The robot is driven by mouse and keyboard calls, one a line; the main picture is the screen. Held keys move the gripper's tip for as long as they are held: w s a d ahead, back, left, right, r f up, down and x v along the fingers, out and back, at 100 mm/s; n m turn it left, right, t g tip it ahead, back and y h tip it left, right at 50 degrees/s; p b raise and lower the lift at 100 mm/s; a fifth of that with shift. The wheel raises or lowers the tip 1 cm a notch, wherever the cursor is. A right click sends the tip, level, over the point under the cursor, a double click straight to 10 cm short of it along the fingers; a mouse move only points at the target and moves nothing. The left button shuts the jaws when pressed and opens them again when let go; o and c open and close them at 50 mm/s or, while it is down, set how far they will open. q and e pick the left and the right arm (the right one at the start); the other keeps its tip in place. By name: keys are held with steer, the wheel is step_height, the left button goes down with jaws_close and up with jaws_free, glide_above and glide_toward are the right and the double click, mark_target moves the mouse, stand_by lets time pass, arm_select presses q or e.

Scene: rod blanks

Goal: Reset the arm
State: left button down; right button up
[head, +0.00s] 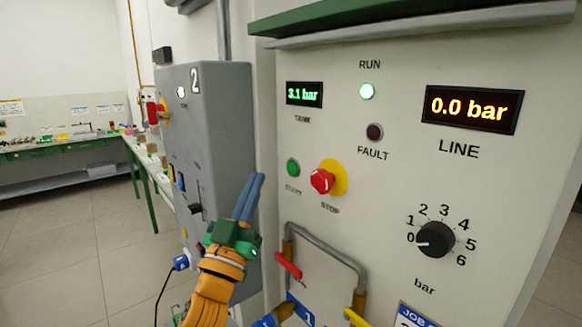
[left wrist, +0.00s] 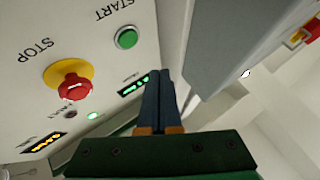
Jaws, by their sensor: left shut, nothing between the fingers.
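My left gripper (head: 250,197) is in front of the control panel (head: 395,180), left of the green START button (head: 292,168) and the red STOP button (head: 322,181) on its yellow base. Its two blue fingers are together and hold nothing. In the left wrist view the shut fingers (left wrist: 160,75) point up the picture, beside the START button (left wrist: 126,38) and the STOP button (left wrist: 68,86). They appear apart from both buttons. The right gripper cannot be made out in either view.
A grey cabinet marked 2 (head: 210,130) stands just left of the panel. A metal handle (head: 335,258) and a red lever (head: 288,265) project low on the panel. The RUN lamp (head: 367,91) is lit; the FAULT lamp (head: 374,132) is dark. The dial (head: 436,239) points near 0. Floor at left is open.

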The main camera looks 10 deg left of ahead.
stand_by(0.3)
arm_select(q)
steer(key=s+a+f+n+g+y, duration=0.15)
steer(key=f+g, duration=0.25)
steer(key=f, duration=0.5)
steer(key=s+f+g+y, duration=0.1)
steer(key=s+f+g, duration=0.2)
steer(key=f, duration=0.7)
steer(key=s+a+f+n+g+y, duration=0.15)
steer(key=f+g, duration=0.25)
steer(key=f, duration=0.5)
steer(key=s+d+f+m+g, duration=0.1)
steer(key=s+f+g, duration=0.35)
steer(key=s, duration=0.35)
steer(key=s+d+f+m+g+h, duration=0.1)
steer(key=s+f+m+g, duration=0.15)
steer(key=s+f, duration=0.4)
steer(key=s+d+f+g, duration=0.1)
steer(key=s+f+g, duration=0.3)
steer(key=s, duration=0.5)
step_height(320, 180, down, 15)
steer(key=s, duration=0.1)
steer(key=s+a+f+g, duration=0.2)
steer(key=s+f, duration=0.9)
steer(key=s, duration=0.2)
steer(key=shift+a+f+m, duration=0.2)
steer(key=shift+a+m, duration=0.05)
steer(key=shift+m, duration=0.1)
